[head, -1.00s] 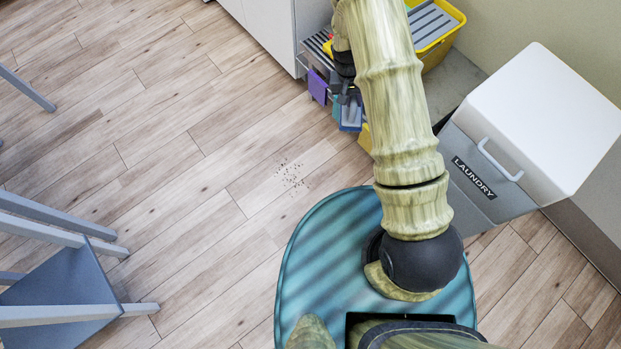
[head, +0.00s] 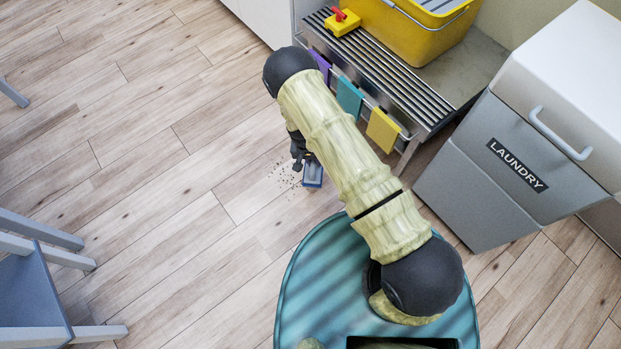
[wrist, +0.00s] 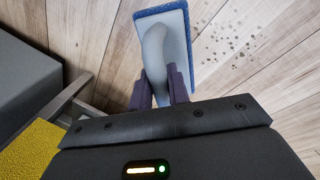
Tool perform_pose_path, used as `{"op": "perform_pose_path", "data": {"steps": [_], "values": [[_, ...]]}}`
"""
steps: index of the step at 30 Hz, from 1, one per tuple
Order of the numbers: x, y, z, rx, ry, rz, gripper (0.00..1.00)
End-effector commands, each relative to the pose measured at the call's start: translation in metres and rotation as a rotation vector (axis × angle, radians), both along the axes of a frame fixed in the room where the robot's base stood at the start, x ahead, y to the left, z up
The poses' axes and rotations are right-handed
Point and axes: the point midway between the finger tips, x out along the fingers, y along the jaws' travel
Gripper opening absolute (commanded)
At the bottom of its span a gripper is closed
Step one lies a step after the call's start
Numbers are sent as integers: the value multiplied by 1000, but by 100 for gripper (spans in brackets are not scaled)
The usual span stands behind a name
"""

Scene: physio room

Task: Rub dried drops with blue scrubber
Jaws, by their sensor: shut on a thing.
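The blue scrubber (head: 313,173) has a grey handle and a blue pad edge. My gripper (head: 300,160) is shut on its handle, low over the floor and just right of the dried drops. In the wrist view the scrubber (wrist: 165,45) sticks out from between the fingers of my gripper (wrist: 160,88). The dried drops (head: 284,177) are small dark brown specks on the wood floor, partly beside the scrubber. They also show right of the scrubber in the wrist view (wrist: 232,42). I cannot tell whether the pad touches the floor.
A slatted metal bench (head: 385,75) carries a yellow bucket (head: 425,30) and a yellow-and-red item (head: 342,21). Purple, teal (head: 349,97) and yellow cloths (head: 383,130) hang on its front rail. A grey laundry bin (head: 505,170) stands at right, a grey-blue chair (head: 35,290) at lower left.

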Motion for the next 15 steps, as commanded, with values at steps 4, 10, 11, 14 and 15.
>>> {"op": "perform_pose_path", "data": {"steps": [4,10,11,14,15], "values": [[-10,8,-48,-3,0,-2,0],[-13,11,-56,-3,-2,-6,0],[-13,11,-55,-3,-2,-6,0],[-13,11,-55,-3,-2,-6,0],[-13,11,-55,-3,-2,-6,0]]}}
